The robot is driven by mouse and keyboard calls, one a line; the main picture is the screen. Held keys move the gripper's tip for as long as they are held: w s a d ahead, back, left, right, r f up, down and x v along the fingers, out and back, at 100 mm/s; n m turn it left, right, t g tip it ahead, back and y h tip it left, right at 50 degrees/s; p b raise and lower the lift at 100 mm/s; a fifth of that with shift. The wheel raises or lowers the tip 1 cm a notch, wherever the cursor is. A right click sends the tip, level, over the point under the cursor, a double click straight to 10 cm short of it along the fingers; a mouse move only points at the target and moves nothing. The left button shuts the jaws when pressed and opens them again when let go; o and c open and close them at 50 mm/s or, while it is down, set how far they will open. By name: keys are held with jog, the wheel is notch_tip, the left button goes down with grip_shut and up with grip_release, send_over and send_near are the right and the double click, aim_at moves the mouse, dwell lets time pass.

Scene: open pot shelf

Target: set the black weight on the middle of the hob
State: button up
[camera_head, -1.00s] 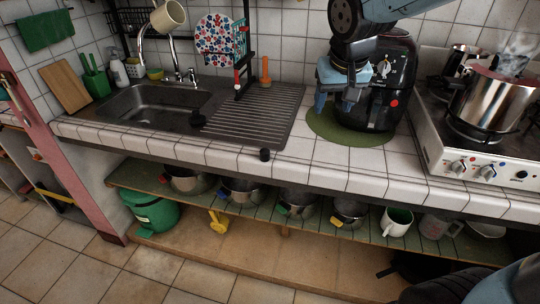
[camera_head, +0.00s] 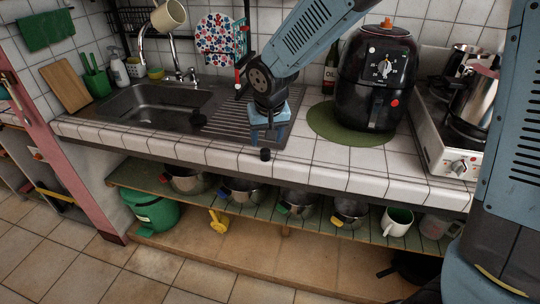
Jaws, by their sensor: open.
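The black weight (camera_head: 265,154) is a small dark cylinder standing near the front edge of the white tiled counter. I cannot tell exactly how far the fingertips are from the weight. The hob (camera_head: 432,139) is the white unit with knobs at the right end of the counter. A steel pot (camera_head: 474,100) stands on it, and my own arm hides much of the hob, including its right part.
A black air fryer (camera_head: 376,85) stands on a round green mat (camera_head: 330,125) between the weight and the hob. The sink (camera_head: 150,105) and ridged drainer (camera_head: 235,127) lie to the left. A bottle (camera_head: 329,78) stands behind. Several pots sit on the shelf below.

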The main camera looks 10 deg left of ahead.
aim_at(266, 150)
jog(key=shift+x, duration=3.7)
jog(key=shift+d, duration=0.1)
jog(key=shift+r, duration=0.1)
grip_shut()
